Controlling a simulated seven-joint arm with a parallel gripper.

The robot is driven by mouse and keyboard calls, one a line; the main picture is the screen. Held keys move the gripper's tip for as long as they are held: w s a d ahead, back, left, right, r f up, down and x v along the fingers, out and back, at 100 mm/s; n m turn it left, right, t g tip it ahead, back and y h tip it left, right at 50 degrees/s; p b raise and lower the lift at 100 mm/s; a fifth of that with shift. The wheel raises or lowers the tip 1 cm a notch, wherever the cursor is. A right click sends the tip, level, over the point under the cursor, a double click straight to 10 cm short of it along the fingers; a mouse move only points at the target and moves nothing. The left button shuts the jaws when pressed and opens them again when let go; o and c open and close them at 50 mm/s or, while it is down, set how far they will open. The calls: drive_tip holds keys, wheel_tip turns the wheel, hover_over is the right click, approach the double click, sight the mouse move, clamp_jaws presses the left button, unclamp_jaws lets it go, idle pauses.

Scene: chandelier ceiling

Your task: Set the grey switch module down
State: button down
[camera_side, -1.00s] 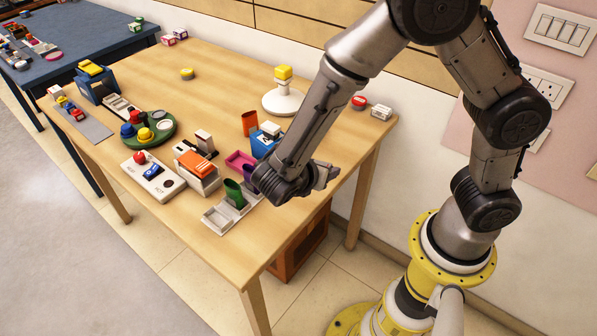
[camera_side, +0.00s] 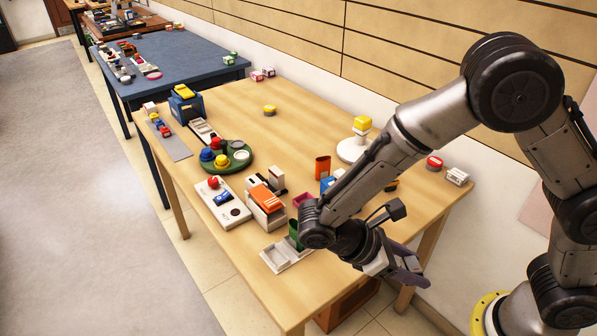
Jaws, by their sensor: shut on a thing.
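My gripper (camera_side: 402,268) is at the right front of the wooden table (camera_side: 300,128), low and pointing right, near or past the table's edge. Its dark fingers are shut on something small. The held piece is too hidden by the fingers and wrist to make out clearly; I take it for the grey switch module. A white tray with compartments (camera_side: 275,260) lies at the table's front edge, left of my gripper. A green cup (camera_side: 294,234) stands at its right end, partly hidden by my arm.
An orange-topped white box (camera_side: 266,203), a white panel with a red button (camera_side: 232,213) and a green round tray (camera_side: 243,166) stand left. An orange cup (camera_side: 322,166) and a white round stand (camera_side: 347,151) with a yellow block (camera_side: 362,124) are behind. The table's back middle is mostly clear.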

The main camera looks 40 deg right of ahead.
drive_tip(key=w+a+m+g+y, duration=0.3)
drive_tip(key=w+a+m+y, duration=0.9)
drive_tip(key=m+y, duration=0.55)
drive_tip(key=w+d+r+m+t, duration=0.1)
drive_tip(key=w+m+t, duration=0.1)
drive_tip(key=w, duration=0.3)
drive_tip(key=w+d+r+m+t+y, duration=0.1)
drive_tip(key=w+d+m+t, duration=0.1)
drive_tip(key=w+m, duration=0.3)
drive_tip(key=w+d+r+m+t+y, duration=0.1)
drive_tip(key=w+m+t, duration=0.2)
drive_tip(key=w, duration=0.2)
drive_tip(key=shift+d+r+m, duration=0.1)
drive_tip(key=shift+d+m, duration=0.15)
drive_tip(key=w+d+f+m+t, duration=0.1)
drive_tip(key=w+d+m+t, duration=0.25)
drive_tip(key=d, duration=0.55)
drive_tip(key=w+d+m+t, duration=0.25)
drive_tip(key=w+d, duration=0.25)
drive_tip(key=d, duration=0.5)
hover_over(296, 170)
drive_tip(key=shift+h, duration=0.35)
drive_tip(key=f, duration=0.9)
drive_tip(key=shift+s+f, duration=0.1)
drive_tip(key=shift+s, duration=0.1)
drive_tip(key=shift+w+f, duration=0.2)
drive_tip(key=shift+f, duration=1.65)
